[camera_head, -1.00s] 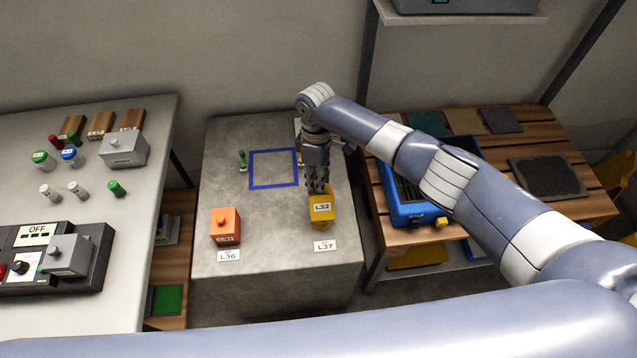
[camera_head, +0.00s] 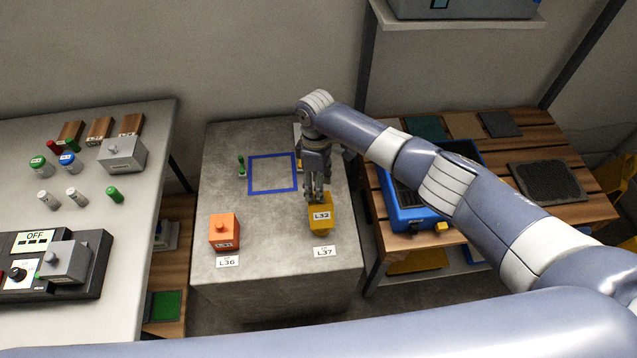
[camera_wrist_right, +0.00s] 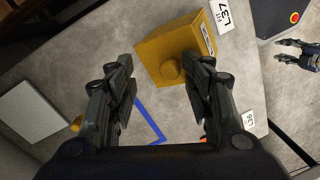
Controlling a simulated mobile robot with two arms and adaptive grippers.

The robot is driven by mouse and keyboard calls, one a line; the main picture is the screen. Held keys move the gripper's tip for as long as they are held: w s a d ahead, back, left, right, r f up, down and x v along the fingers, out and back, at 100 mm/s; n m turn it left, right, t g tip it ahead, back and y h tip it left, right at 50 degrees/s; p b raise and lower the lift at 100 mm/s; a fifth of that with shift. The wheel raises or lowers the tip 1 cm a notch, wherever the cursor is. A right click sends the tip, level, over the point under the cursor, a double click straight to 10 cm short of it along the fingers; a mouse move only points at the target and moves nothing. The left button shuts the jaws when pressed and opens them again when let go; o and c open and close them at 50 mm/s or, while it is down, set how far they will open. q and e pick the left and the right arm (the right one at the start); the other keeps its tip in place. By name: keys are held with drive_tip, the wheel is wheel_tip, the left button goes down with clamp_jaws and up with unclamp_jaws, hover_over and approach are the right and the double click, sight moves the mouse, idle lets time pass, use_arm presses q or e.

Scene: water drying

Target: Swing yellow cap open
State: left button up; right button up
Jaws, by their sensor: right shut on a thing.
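The yellow cap (camera_head: 320,226) is a box-shaped piece labelled L32 at the front right of the grey block, behind the L37 label. In the right wrist view the yellow cap (camera_wrist_right: 158,50) shows its round knob between my fingers. My right gripper (camera_head: 317,196) comes down on it from above and behind. In the wrist view my right gripper (camera_wrist_right: 160,88) has one finger on each side of the knob, shut on the cap; the exact contact is hard to see. My left gripper (camera_wrist_right: 281,50) shows at the right edge of the wrist view, fingers apart and empty, away from the cap.
An orange box (camera_head: 224,231) stands left of the yellow cap. A blue square outline (camera_head: 272,190) marks clear surface behind them. A green peg (camera_head: 241,166) stands left of the outline. A blue case (camera_head: 402,216) sits on the wooden table at right.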

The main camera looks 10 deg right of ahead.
drive_tip(key=shift+f, duration=0.2)
wheel_tip(320, 180, up, 12)
drive_tip(key=w, duration=0.1)
drive_tip(key=shift+w+r, duration=0.15)
drive_tip(key=shift+w, duration=0.1)
idle(0.3)
